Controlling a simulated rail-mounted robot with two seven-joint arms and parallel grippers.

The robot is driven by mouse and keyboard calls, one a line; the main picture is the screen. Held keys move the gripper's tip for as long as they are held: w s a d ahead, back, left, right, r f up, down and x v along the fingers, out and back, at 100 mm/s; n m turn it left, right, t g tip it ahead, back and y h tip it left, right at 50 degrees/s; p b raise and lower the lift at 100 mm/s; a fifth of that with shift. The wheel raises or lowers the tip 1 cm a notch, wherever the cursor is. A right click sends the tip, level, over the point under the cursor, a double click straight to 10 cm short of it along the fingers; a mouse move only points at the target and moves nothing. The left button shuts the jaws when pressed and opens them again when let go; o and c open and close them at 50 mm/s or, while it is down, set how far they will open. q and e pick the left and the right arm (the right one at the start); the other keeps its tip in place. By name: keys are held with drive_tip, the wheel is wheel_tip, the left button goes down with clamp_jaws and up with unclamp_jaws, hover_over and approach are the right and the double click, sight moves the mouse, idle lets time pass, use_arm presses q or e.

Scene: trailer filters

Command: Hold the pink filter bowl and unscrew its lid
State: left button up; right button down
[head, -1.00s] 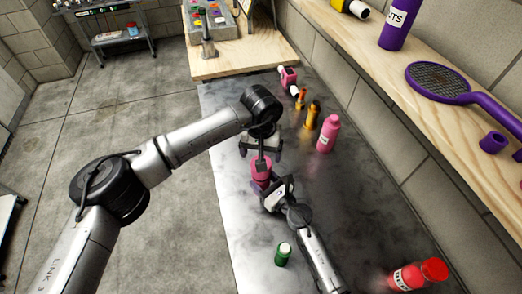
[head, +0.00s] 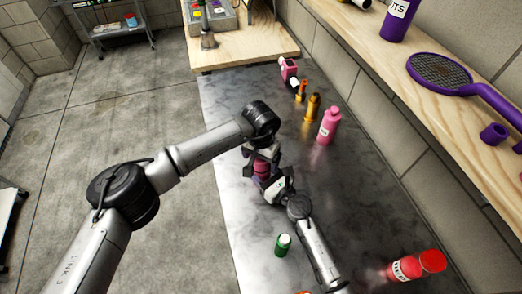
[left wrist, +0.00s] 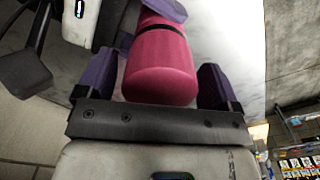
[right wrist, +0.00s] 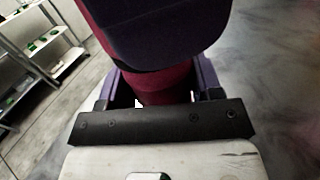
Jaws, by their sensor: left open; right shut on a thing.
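The pink filter bowl (head: 262,168) is near the middle of the steel bench in the head view, partly hidden by both grippers. My right gripper (head: 271,188) is shut on its darker pink body (right wrist: 165,88), which shows between the fingers in the right wrist view. My left gripper (head: 261,155) is open at the filter's other end. In the left wrist view a smooth pink rounded end (left wrist: 162,65), apparently the lid end, lies between the purple-padded fingers, with visible gaps beside it. A left finger pad covers much of the right wrist view.
A pink bottle (head: 329,125), orange bottles (head: 312,106) and a pink fitting (head: 289,72) stand further back. A green-and-white bottle (head: 283,245) is near my right arm. A red jar (head: 405,269) and red lid (head: 433,261) are at front right. A wall shelf (head: 440,110) runs along the right.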

use_arm(q)
drive_tip(key=shift+f, duration=0.45)
drive_tip(key=shift+c, duration=0.4)
